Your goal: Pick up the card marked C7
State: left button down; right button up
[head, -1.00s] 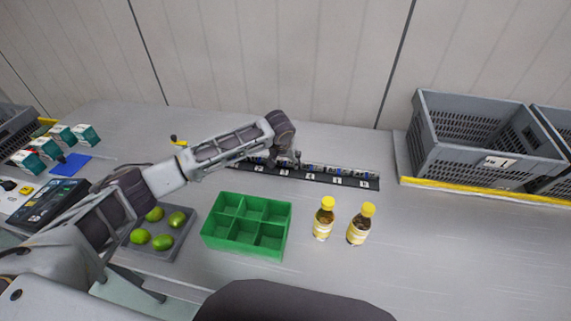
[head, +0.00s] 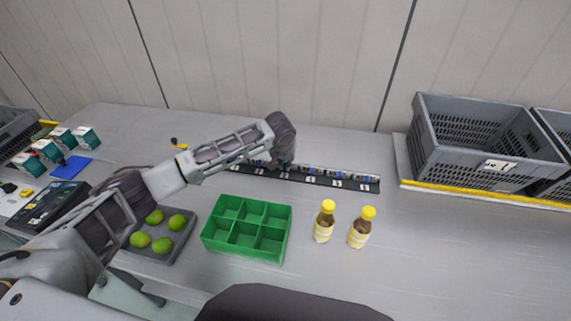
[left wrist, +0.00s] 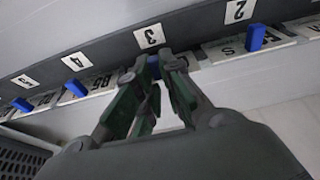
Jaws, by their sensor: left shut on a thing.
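A long dark rack (head: 325,182) with numbered white labels stands at the back middle of the table, holding a row of white cards with blue tabs. My left gripper (left wrist: 160,62) is at the slot labelled 3 (left wrist: 150,36) in the left wrist view. Its dark green fingers are shut on a card's blue tab (left wrist: 126,74), and they hide most of that card. The neighbouring card by label 4 seems to read B5 (left wrist: 101,82). I cannot read C7 on any card. In the head view my left wrist hides the gripper. My right gripper is not in view.
A green divided box (head: 247,245) and two yellow-capped bottles (head: 324,222) (head: 361,228) stand in front of the rack. A tray of limes (head: 181,250) is at left. Grey crates (head: 490,150) stand at right. The right front of the table is clear.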

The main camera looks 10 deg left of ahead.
pick_arm(q)
notch_tip(320, 180, up, 10)
jog(key=shift+f, duration=0.25)
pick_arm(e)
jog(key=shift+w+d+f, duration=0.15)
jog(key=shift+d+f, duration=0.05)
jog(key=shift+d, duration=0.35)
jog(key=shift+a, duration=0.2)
pick_arm(q)
jog(key=shift+f, duration=0.1)
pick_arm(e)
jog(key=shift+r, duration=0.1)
